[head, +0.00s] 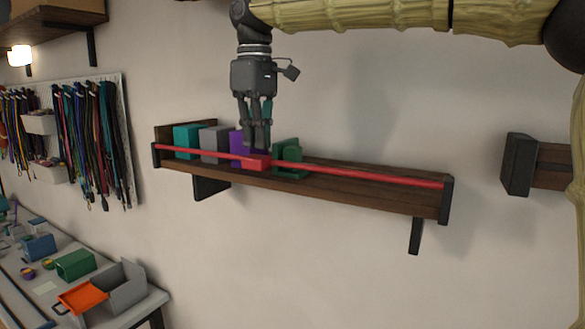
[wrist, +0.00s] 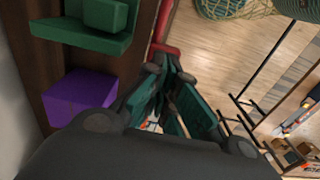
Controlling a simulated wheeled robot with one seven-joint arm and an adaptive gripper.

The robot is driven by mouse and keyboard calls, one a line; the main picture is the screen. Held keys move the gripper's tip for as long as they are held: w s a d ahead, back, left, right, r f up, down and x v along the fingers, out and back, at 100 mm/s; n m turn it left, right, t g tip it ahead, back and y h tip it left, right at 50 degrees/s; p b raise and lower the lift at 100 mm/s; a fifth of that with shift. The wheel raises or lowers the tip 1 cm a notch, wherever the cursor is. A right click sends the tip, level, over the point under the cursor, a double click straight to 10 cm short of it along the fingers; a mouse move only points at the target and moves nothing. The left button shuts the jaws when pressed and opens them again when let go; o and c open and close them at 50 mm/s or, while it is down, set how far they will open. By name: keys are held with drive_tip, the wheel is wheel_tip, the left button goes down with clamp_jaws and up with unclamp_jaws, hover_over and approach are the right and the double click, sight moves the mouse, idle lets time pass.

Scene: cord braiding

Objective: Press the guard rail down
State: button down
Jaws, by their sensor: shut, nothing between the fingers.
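The guard rail (head: 350,173) is a thin red bar across the front of a brown wall shelf (head: 370,195). It runs between dark end brackets and has a thicker red tab (head: 257,163) near its middle. My gripper (head: 259,146) points down with its fingers shut and empty, right above the tab. I cannot tell whether the fingertips touch it. In the wrist view the dark green fingers of my gripper (wrist: 170,75) come together beside the red rail (wrist: 164,22), and part of the rail is hidden behind them.
On the shelf stand a teal block (head: 186,140), a grey block (head: 213,142), a purple block (head: 241,148) and a green holder (head: 289,158). The shelf's right half is empty. A workbench (head: 145,300) with bins is at lower left. Cords hang on a pegboard (head: 122,140).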

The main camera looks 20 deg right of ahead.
sight(257, 156)
drive_tip(key=shift+s, duration=0.15)
drive_tip(key=shift+w+f, duration=0.3)
drive_tip(key=shift+f, duration=0.25)
drive_tip(key=shift+s, duration=0.1)
drive_tip(key=shift+s+f+b, duration=0.1)
drive_tip(key=shift+f+b, duration=0.1)
drive_tip(key=shift+b, duration=0.15)
drive_tip(key=shift+f, duration=0.35)
drive_tip(key=shift+f+b, duration=1)
drive_tip(key=shift+f, duration=1.05)
